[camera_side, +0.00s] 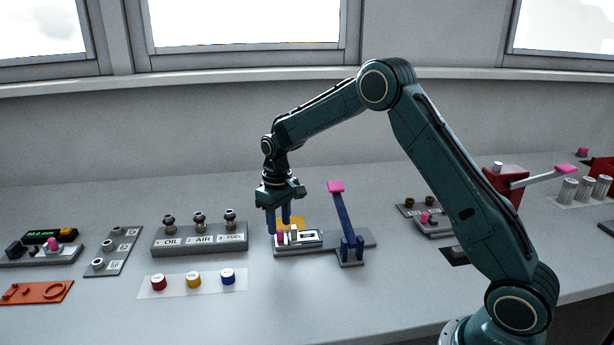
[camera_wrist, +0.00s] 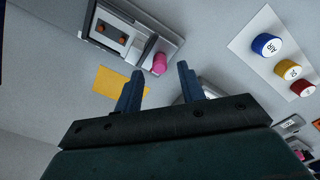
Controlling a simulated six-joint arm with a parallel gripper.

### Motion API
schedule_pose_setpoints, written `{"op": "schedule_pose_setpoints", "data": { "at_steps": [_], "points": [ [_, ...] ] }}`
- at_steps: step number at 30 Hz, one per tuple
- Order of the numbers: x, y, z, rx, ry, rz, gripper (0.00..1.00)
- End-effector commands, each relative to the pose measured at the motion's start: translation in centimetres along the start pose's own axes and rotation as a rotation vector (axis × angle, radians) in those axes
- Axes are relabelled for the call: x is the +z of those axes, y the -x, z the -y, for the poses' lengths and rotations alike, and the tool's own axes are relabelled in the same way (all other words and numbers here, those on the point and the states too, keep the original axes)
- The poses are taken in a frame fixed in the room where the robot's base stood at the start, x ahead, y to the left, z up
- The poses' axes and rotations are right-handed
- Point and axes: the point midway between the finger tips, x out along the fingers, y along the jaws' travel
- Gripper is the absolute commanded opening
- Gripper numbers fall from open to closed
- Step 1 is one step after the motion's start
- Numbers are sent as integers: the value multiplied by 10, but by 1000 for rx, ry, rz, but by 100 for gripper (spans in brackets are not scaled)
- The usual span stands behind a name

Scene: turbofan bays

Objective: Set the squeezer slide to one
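A grey base (camera_side: 365,239) in the middle of the table carries a light slide block with a pink knob (camera_side: 281,239) at its left end. I take this to be the squeezer slide. A blue lever (camera_side: 344,220) with a pink end stands upright, slightly tilted, at the base's right. My gripper (camera_side: 279,228) points down over the slide's left end. In the wrist view, the pink knob (camera_wrist: 160,63) shows just beyond and between the two blue fingertips (camera_wrist: 161,69). The fingers are apart with nothing held between them. I cannot tell whether either finger touches the knob.
A yellow patch (camera_wrist: 119,87) lies beside the base. To the left stand a labelled block with OIL, AIR and FUEL knobs (camera_side: 200,240) and a white strip (camera_side: 212,290) with red, yellow and blue caps. A red device (camera_side: 503,185) stands behind my arm at right.

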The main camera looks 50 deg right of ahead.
Motion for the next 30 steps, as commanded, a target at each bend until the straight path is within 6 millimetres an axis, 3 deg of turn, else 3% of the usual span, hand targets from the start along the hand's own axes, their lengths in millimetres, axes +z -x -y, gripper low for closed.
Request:
{"op": "schedule_pose_setpoints", "data": {
  "at_steps": [6, 16, 17, 23, 30],
  "points": [
    [0, -16, 0, 0, 0, 1, 39],
    [0, -19, 0, 0, 0, 0, 39],
    [0, -19, 0, 0, 0, 0, 37],
    [0, -18, 0, 0, 0, 0, 0],
    [1, -18, -1, 0, 0, 0, 0]
  ]
}}
